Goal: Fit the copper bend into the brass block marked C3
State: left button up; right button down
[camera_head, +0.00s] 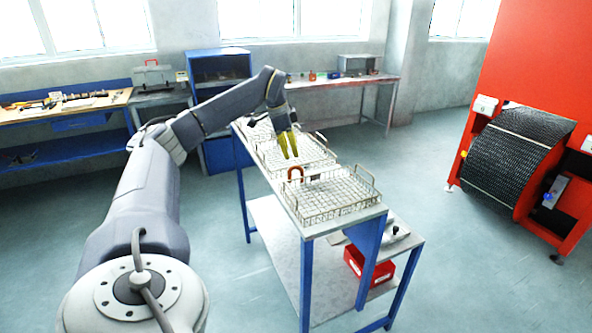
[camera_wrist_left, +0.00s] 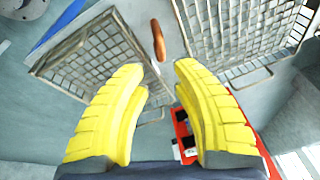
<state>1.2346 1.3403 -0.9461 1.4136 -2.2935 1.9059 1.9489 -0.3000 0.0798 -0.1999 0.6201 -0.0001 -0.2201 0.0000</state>
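The copper bend (camera_head: 295,173) is an orange-brown U-shaped piece standing upright, arch on top, at the left edge of the bench between two wire baskets. In the left wrist view the bend (camera_wrist_left: 158,40) is seen from above, just beyond the fingertips. My left gripper (camera_head: 289,144) has yellow fingers pointing down, above and slightly behind the bend. In the left wrist view its fingers (camera_wrist_left: 161,75) are apart with nothing between them. I cannot make out a brass block marked C3. My right gripper is not in view.
A near wire basket (camera_head: 335,212) and a far wire basket (camera_head: 322,147) flank the bend on the narrow bench. A red bin (camera_head: 362,262) sits on the lower shelf. A red machine with a black mesh belt (camera_head: 515,155) stands right. Open floor lies between.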

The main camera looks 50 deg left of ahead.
aim_at(296, 168)
pick_arm(q)
jog(key=shift+x, duration=4.3)
jog(key=shift+o, duration=0.2)
grip_shut()
